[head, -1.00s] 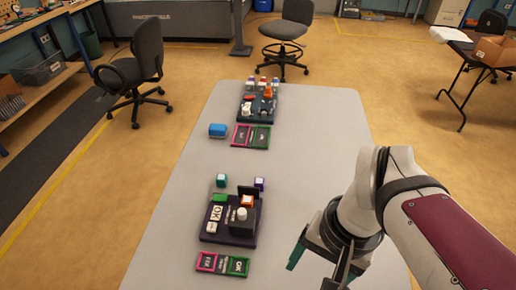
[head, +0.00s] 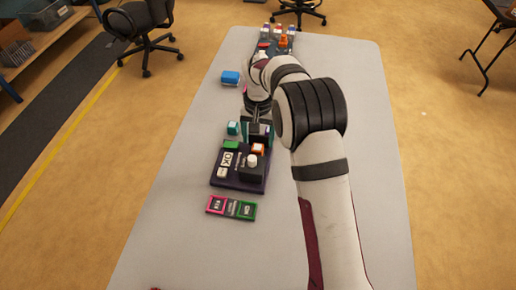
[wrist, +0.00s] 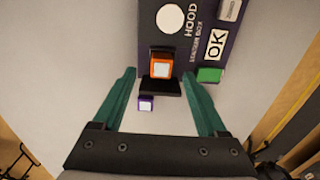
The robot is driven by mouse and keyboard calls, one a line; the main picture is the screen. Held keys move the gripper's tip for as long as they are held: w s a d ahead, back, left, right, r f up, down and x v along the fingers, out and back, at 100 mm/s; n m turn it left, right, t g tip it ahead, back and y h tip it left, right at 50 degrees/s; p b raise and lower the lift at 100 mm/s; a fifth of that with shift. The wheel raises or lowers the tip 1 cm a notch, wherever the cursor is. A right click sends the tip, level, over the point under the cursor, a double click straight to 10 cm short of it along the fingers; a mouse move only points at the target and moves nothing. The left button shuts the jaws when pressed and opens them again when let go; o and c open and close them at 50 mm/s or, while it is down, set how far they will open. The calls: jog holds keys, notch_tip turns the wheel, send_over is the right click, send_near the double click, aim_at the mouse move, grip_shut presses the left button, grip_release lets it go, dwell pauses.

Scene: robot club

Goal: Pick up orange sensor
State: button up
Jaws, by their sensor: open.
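The orange sensor (head: 258,149), a small orange cube with a pale top, sits at the far edge of the dark station box (head: 226,181). In the wrist view the orange sensor (wrist: 161,68) stands in a black holder (wrist: 160,87), upper centre. My gripper (wrist: 159,75) is open and empty, with its teal fingers spread to the left and right of the sensor in the picture. Its height above the sensor is hard to tell. In the head view my gripper (head: 258,132) is just beyond the sensor, partly hidden by my arm.
A purple cube (wrist: 145,103) appears between the fingers on the table. A green block (wrist: 209,75) is close to the right finger. A teal cube (head: 233,128), a blue box (head: 230,77) and a pink-green tray (head: 232,208) stand around. The table's right side is clear.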

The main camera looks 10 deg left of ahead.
aim_at(258, 147)
notch_tip(258, 147, down, 5)
jog(key=shift+w+a+f, duration=0.1)
jog(key=shift+w+a, duration=0.05)
grip_shut()
